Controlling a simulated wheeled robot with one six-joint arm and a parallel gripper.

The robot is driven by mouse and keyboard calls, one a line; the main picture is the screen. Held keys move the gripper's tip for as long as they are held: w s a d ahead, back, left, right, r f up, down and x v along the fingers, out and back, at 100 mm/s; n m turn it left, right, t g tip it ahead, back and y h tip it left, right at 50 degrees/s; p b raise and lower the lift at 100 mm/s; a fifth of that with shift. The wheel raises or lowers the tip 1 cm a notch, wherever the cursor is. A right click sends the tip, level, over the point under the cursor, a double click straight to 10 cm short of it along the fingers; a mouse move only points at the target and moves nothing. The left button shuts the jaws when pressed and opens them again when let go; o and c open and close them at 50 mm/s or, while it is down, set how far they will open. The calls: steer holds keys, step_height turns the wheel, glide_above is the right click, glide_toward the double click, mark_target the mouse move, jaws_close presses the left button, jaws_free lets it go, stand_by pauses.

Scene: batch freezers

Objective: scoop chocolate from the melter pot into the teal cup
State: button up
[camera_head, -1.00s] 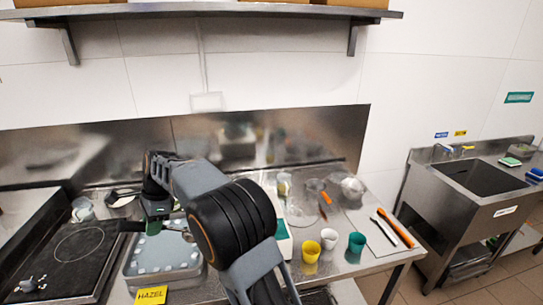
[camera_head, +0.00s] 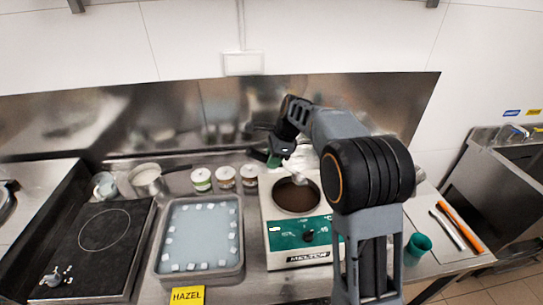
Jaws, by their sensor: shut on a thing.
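The melter (camera_head: 300,259) is a white and teal unit with a round pot (camera_head: 298,198) of dark brown chocolate in its top. My gripper (camera_head: 274,157) is beyond and above the pot's far side, shut on a scoop with a dark handle. The scoop's pale metal end (camera_head: 293,172) shows over the pot's far rim; I cannot tell whether it touches the chocolate or holds any. The teal cup (camera_head: 418,245) stands on the counter right of the melter, just past my arm, which hides the counter between them.
A metal tray (camera_head: 160,262) with pale blue contents and white pieces lies left of the melter, by a yellow HAZEL card (camera_head: 187,296). Several jars (camera_head: 226,177) and a saucepan (camera_head: 147,179) stand behind. A cooktop (camera_head: 95,245) is at left. Orange-handled tool (camera_head: 460,227) lies right.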

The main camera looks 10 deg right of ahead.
steer(key=shift+w+d+f, duration=0.1)
steer(key=shift+d+f, duration=0.1)
steer(key=shift+f, duration=0.85)
steer(key=f+b, duration=0.1)
steer(key=f, duration=0.3)
steer(key=f+b, duration=0.1)
steer(key=shift+d+f+b, duration=0.35)
steer(key=shift+d+f, duration=0.05)
steer(key=shift+d+b, duration=0.45)
steer(key=shift+d, duration=1.5)
steer(key=shift+a+f+h, duration=0.15)
steer(key=shift+a+h, duration=0.15)
jaws_close()
steer(key=a+r+h+p, duration=0.3)
steer(key=a+h, duration=0.3)
steer(key=shift+p, duration=0.3)
